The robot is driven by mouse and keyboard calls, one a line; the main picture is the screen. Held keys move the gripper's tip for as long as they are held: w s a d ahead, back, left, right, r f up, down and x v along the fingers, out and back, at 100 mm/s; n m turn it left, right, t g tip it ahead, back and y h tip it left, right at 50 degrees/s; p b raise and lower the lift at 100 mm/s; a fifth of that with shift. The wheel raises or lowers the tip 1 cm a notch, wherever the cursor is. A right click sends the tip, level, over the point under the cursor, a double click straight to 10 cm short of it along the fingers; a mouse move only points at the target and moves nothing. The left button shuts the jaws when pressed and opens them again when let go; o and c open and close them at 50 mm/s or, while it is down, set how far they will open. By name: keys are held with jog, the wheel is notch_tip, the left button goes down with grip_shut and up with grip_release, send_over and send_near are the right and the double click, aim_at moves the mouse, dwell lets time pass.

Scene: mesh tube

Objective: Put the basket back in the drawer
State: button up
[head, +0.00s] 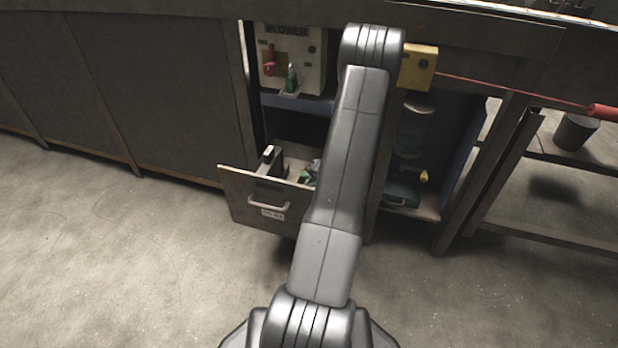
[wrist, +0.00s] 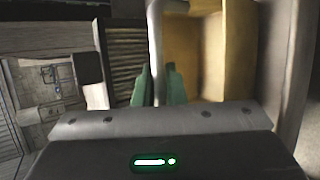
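The drawer (head: 240,200) is pulled out at the lower left of the cabinet opening in the head view, with a handle and a small label on its front. I cannot pick out the basket with certainty. In the wrist view my gripper's two green fingers (wrist: 160,88) stand apart, on either side of an upright pale grey bar or wall (wrist: 156,40). I cannot tell whether they press on it. A tan, box-like hollow (wrist: 205,50) lies just right of them.
A white panel marked BLOWER (head: 310,58) with red and green levers is above the drawer. A yellow box (head: 418,67) with a red line is right of my arm. A black pot (head: 575,131) stands on a shelf at far right. The floor in front is clear.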

jog(key=o, duration=0.4)
jog(key=shift+r, duration=0.1)
jog(key=p+v, duration=0.4)
jog(key=v, duration=0.8)
jog(key=shift+r, duration=0.1)
